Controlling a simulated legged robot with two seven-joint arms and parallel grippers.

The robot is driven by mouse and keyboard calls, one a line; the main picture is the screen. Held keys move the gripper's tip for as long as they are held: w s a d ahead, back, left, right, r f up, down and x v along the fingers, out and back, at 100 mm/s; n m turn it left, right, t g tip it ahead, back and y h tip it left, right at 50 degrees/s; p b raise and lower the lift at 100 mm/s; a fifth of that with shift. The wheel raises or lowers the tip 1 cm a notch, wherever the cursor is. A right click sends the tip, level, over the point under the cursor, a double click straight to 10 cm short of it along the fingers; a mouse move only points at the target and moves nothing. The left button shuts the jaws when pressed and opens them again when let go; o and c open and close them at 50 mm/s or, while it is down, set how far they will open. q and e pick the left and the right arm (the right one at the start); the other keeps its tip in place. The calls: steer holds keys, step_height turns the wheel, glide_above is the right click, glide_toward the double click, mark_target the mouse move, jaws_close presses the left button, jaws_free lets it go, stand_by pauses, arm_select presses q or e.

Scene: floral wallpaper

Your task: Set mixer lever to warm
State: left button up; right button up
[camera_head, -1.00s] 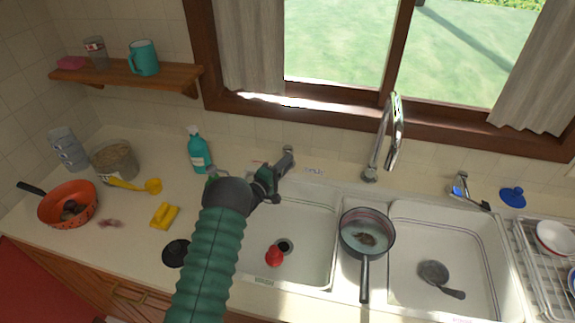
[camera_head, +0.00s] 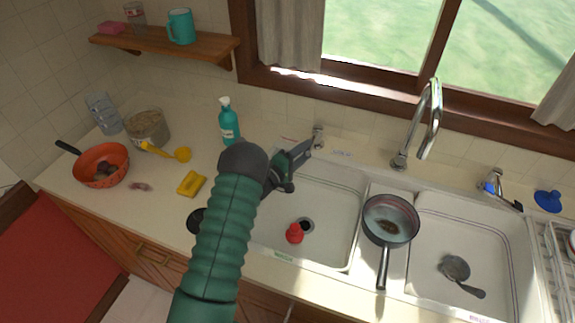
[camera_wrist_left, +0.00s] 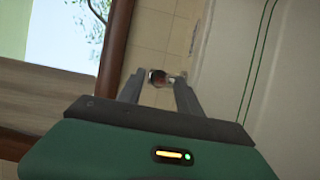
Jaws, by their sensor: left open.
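A small metal mixer lever (camera_head: 318,134) stands on the ledge behind the left sink basin, partly hidden by my gripper. In the left wrist view, a round metal end with a reddish spot (camera_wrist_left: 158,78) shows between my fingers, apart from them as far as I can tell. My left gripper (camera_head: 303,154) is open, just in front of the lever and above the back of the left basin. Its fingers also show in the left wrist view (camera_wrist_left: 158,90). A second lever with a blue mark (camera_head: 494,184) is behind the right basin. The tall faucet (camera_head: 430,125) stands between them. My right gripper is out of view.
A teal spray bottle (camera_head: 229,125) stands left of my gripper. A pan (camera_head: 390,218) sits between the basins. A red object (camera_head: 295,233) lies in the left basin and a ladle (camera_head: 456,268) in the right. A yellow sponge (camera_head: 191,184) is on the counter.

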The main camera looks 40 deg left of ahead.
arm_select(q)
steer(key=s+a, duration=0.1)
steer(key=s, duration=1)
steer(key=shift+s+a+b, duration=0.15)
steer(key=shift+a+b, duration=0.25)
